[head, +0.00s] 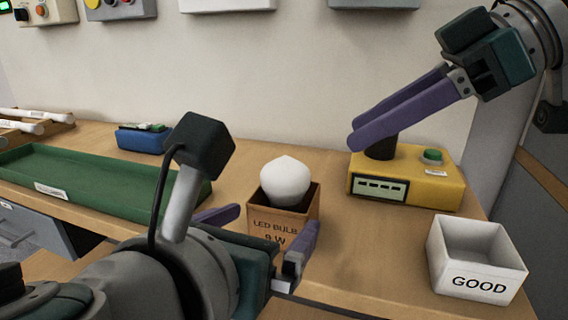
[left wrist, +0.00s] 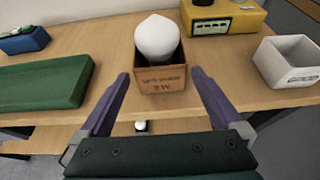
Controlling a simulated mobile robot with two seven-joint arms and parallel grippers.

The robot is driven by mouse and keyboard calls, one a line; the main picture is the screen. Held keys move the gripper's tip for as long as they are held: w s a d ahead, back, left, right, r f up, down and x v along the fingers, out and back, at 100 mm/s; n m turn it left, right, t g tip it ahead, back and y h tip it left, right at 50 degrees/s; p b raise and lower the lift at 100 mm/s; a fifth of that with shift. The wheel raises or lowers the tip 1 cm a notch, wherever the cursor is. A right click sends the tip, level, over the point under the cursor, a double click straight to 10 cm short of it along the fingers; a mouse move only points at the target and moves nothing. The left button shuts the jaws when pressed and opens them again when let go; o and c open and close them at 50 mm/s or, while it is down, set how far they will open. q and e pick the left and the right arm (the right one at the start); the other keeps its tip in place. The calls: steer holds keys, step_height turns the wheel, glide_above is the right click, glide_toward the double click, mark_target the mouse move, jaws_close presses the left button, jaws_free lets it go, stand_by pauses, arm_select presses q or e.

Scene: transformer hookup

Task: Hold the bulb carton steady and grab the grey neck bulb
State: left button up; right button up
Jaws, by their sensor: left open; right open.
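The bulb carton (head: 285,229) is a small brown open box marked "LED BULB 9 W", standing on the workbench. My left gripper (head: 270,228) is open in front of the carton, with one finger toward each side; in the left wrist view (left wrist: 160,82) the carton stands between and beyond the fingers. My right gripper (head: 362,135) is open and empty, above the yellow tester.
The yellow tester (head: 440,185) with a dark socket and green button stands right of the carton. A white "GOOD" bin (head: 478,285) is at the front right. A green tray (head: 90,178) and a blue box (head: 142,140) lie to the left. Bare bench separates carton and bin.

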mark_target(285, 209)
arm_select(q)
steer(key=x, duration=0.7)
steer(key=shift+w+f, duration=0.1)
steer(key=shift+c, duration=0.2)
steer(key=c, duration=0.9)
steer(key=shift+c, duration=0.2)
